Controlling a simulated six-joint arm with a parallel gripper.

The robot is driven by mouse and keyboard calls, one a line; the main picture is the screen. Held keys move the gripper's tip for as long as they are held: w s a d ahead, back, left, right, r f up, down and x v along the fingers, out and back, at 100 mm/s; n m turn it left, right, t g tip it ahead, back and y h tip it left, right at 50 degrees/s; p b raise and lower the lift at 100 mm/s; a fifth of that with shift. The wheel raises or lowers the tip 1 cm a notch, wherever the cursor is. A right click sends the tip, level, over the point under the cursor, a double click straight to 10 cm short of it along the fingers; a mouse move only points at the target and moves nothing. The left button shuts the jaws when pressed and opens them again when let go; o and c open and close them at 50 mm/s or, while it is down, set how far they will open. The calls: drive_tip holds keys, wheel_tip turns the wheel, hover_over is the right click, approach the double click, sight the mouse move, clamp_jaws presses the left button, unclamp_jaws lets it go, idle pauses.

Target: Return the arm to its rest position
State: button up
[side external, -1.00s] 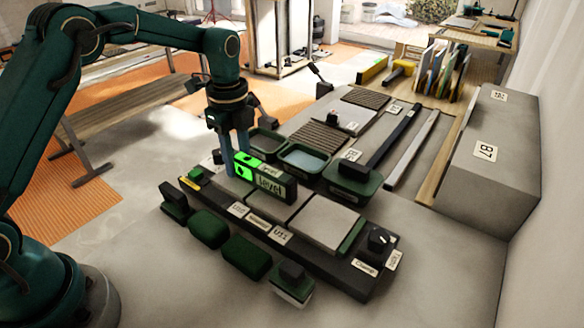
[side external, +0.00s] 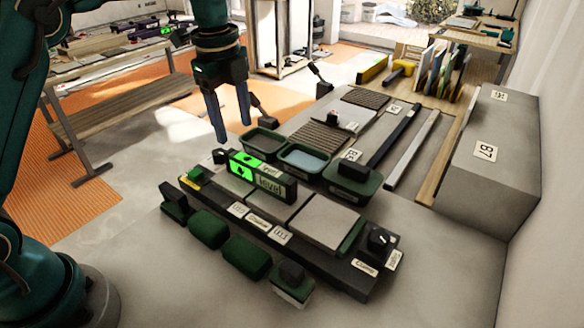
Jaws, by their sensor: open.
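My gripper (side external: 232,130) hangs in the upper middle of the side external view. Its two blue-grey fingers point down, apart, with nothing between them. It is above and a little left of the level (side external: 272,184), clear of it. The level is a dark bar with a lit green display, resting on the tiles in the dark fixture (side external: 340,272). A grey tile (side external: 318,222) shows to the right of the level. Part of the tile area behind the level is hidden.
Dark green pads (side external: 246,257) lie along the fixture's front. Trays (side external: 303,158) stand behind it, one holding a blue-grey surface. A large grey block (side external: 487,150) stands at the right by the wall. A wooden table (side external: 115,65) is at back left. The air around my gripper looks free.

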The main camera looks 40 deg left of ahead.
drive_tip(key=s+d+r+n+t, duration=0.25)
drive_tip(key=s+r+n, duration=0.25)
drive_tip(key=s+r, duration=0.45)
drive_tip(key=s+f+n+t, duration=0.2)
drive_tip(key=s+f+n, duration=0.6)
drive_tip(key=n, duration=0.5)
drive_tip(key=shift+s+d, duration=0.15)
drive_tip(key=shift+s, duration=1.15)
